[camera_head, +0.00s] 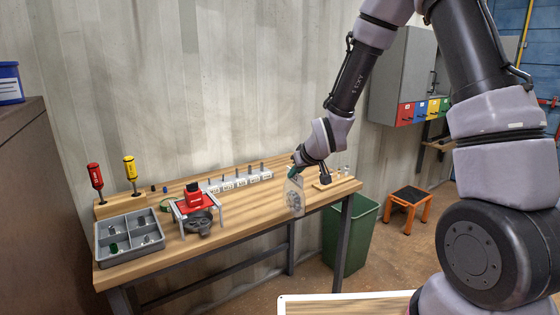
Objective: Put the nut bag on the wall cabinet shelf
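The nut bag (294,198) is a clear pouch with grey contents and a green top edge. It hangs upright at the front edge of the workbench, above the floor side. My gripper (297,171) is at the bag's top and appears shut on it; the fingertips are small and partly hidden. The grey wall cabinet (400,75) hangs on the wall at the upper right, behind my arm. My arm covers part of its front, and its shelf inside cannot be made out.
The wooden workbench (252,222) holds a grey divided tray (130,256), a red device (194,200), screwdrivers and a row of labelled holders. Coloured bins (421,110) sit under the cabinet. A green bin (350,240) and an orange stool (408,200) stand on the floor at right.

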